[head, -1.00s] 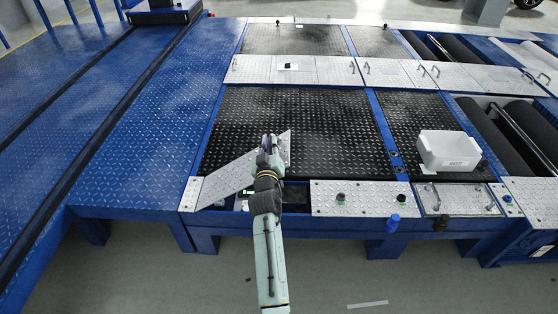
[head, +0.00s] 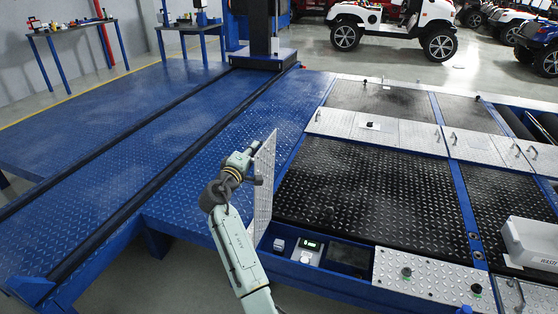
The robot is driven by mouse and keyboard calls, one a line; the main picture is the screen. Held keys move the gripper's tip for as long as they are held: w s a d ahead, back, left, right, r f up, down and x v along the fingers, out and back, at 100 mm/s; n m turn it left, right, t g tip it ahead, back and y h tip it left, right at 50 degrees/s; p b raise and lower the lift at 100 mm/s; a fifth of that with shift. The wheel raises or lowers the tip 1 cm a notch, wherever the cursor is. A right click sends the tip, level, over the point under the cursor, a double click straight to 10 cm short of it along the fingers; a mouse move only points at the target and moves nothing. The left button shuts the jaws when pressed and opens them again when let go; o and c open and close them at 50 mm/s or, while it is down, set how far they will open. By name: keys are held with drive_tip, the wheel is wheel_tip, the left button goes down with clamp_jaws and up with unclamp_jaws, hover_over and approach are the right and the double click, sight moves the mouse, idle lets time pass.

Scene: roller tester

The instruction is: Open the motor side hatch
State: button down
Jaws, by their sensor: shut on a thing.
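The motor side hatch (head: 264,190) is a silver checker-plate panel. It stands nearly upright at the left end of the front strip of the tester. My gripper (head: 256,180) is at the left face of the hatch, in its upper half, and is shut on it. The exact grip point, probably a handle, is hidden by the gripper and too small to make out. The compartment (head: 345,258) to the right of the hatch is uncovered. Inside it are a small device with a green display (head: 309,246) and a small white box (head: 279,244).
A black checker-plate cover (head: 370,190) lies behind the compartment. A fixed silver panel with knobs (head: 432,280) is to its right, and a white box (head: 530,243) stands further right. The blue checker-plate deck (head: 180,190) left of the hatch is clear.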

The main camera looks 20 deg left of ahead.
drive_tip(key=a+f+n+b, duration=0.1)
drive_tip(key=a, duration=0.5)
drive_tip(key=shift+n, duration=0.4)
drive_tip(key=c, duration=1.7)
unclamp_jaws()
drive_tip(key=shift+o, duration=0.3)
drive_tip(key=shift+f, duration=0.1)
drive_tip(key=shift+w, duration=0.1)
drive_tip(key=s, duration=1.2)
